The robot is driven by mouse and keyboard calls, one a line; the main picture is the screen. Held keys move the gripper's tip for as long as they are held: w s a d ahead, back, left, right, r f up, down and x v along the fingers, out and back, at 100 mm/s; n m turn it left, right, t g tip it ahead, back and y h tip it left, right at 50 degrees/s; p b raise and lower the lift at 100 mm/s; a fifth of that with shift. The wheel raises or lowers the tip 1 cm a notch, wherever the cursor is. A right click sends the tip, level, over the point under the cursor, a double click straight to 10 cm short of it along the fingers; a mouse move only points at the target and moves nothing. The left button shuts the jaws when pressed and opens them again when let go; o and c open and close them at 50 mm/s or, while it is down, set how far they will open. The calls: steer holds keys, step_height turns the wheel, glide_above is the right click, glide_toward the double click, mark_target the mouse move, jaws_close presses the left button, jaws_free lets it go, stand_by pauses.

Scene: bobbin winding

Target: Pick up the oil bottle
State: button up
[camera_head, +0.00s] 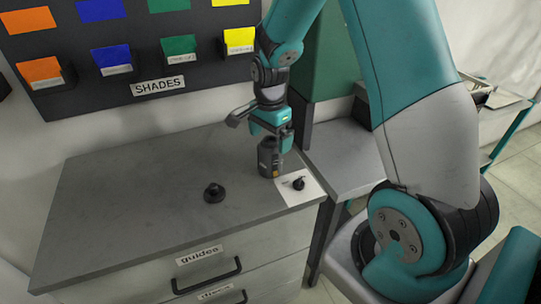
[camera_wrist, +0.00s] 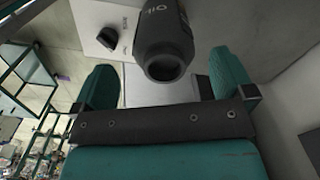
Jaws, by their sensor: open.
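The oil bottle (camera_head: 267,160) is dark grey and stands upright near the right end of the cabinet top, beside a white sheet. In the wrist view the bottle (camera_wrist: 164,45) shows its open round neck and part of a light "Oil" label. My gripper (camera_head: 274,134) is right above the bottle, pointing down. In the wrist view my gripper (camera_wrist: 158,82) is open, with one teal finger on each side of the bottle's neck. Gaps show between the fingers and the bottle there. The gripper hides part of the bottle's top in the head view.
A small black cap-like part (camera_head: 298,183) lies on the white sheet (camera_head: 305,196). A black knob-like piece (camera_head: 214,192) stands on the cabinet top (camera_head: 130,200), whose left part is clear. The SHADES board (camera_head: 205,20) with coloured cards is behind. A lower grey surface (camera_head: 345,160) lies to the right.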

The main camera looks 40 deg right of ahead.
mark_target(270, 149)
steer(key=f, duration=0.1)
steer(key=f+p, duration=0.1)
steer(key=f, duration=0.3)
steer(key=shift+w+d, duration=0.2)
steer(key=shift+d, duration=0.05)
steer(key=c, duration=1.1)
steer(key=shift+r, duration=0.15)
steer(key=shift+c, duration=0.2)
